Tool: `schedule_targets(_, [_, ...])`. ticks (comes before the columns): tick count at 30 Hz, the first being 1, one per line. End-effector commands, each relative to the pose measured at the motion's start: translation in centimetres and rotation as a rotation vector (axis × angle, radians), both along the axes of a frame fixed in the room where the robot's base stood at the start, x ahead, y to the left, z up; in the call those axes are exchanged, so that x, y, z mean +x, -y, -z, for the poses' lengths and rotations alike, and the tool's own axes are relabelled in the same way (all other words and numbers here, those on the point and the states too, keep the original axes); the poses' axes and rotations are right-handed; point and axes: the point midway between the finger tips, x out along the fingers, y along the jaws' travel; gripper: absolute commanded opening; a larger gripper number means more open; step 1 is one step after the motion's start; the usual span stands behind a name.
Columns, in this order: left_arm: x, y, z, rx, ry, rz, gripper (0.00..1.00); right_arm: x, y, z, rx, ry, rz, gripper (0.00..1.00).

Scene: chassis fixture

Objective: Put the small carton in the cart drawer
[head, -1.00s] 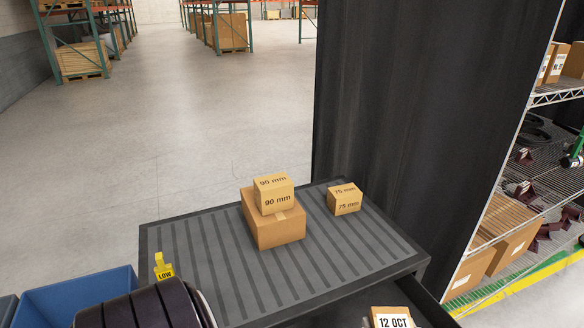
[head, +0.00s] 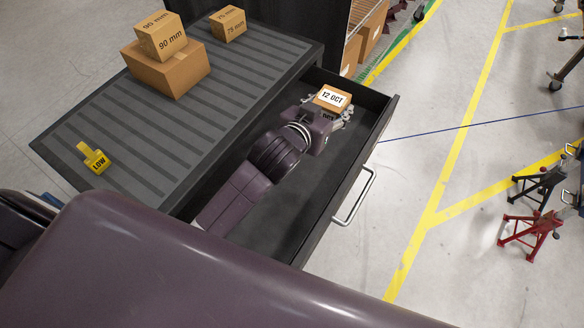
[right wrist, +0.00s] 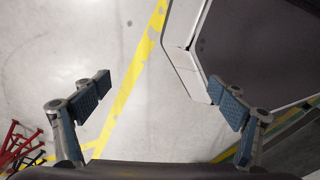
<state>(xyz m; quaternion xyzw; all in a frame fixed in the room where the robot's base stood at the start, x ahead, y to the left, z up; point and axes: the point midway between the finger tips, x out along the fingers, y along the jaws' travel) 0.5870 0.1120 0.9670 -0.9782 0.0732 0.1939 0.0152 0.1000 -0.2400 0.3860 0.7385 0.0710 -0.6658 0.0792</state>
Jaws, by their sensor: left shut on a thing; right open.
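A small brown carton (head: 331,98) with a white 12 OCT label is at the far end of the open cart drawer (head: 300,205), inside its walls in the head view. My left gripper (head: 326,110) is shut on this carton, its arm reaching along the drawer. I cannot tell whether the carton touches the drawer floor. A 75 mm carton (head: 228,24) stands on the ribbed cart top (head: 185,125). A 90 mm carton (head: 161,37) sits on a larger plain box (head: 170,75). My right gripper (right wrist: 158,92) is open and empty above the floor in the right wrist view.
A yellow LOW tag (head: 95,160) stands on the cart top's near left. The drawer's handle (head: 355,198) sticks out to the right. A wire shelf with boxes (head: 368,38) is behind. Red and dark stands (head: 530,230) are on the floor at right. Floor right of the drawer is mostly clear.

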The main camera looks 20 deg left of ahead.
Motion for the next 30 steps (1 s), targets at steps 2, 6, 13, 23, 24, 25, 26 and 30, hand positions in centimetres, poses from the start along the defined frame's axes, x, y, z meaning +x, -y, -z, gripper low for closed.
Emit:
schedule_targets(2, [0.5,0.0,-0.6,0.002,0.004,0.024,0.16,-0.1,0.1,0.2,-0.001,-0.002,-0.001,0.89])
schedule_targets(6, [0.6,0.2,0.1,0.0,-0.002,0.044,0.16,-0.5,0.0,0.3,-0.001,-0.007,-0.002,0.89])
schedule_targets(13, [0.5,0.2,5.8,0.001,-0.009,0.044,0.16,-1.2,-0.1,0.4,0.0,-0.017,-0.004,0.89])
schedule_targets(23, [0.5,0.3,13.7,-0.001,-0.004,0.045,0.16,-1.2,-1.0,0.8,0.01,-0.018,-0.002,0.89])
schedule_targets(24, [0.6,0.3,14.3,-0.002,-0.003,0.045,0.16,-1.2,-1.0,0.9,0.011,-0.018,-0.002,0.89])
schedule_targets(25, [0.6,0.3,14.6,0.0,-0.003,0.044,0.16,-1.2,-1.1,0.9,0.012,-0.017,-0.002,0.89])
schedule_targets(26, [0.6,0.3,14.9,-0.001,-0.002,0.044,0.16,-1.2,-1.0,0.9,0.012,-0.017,-0.002,0.89])
schedule_targets(30, [0.5,0.3,15.9,-0.001,-0.003,0.044,0.16,-1.2,-1.0,1.0,0.011,-0.017,-0.002,0.89])
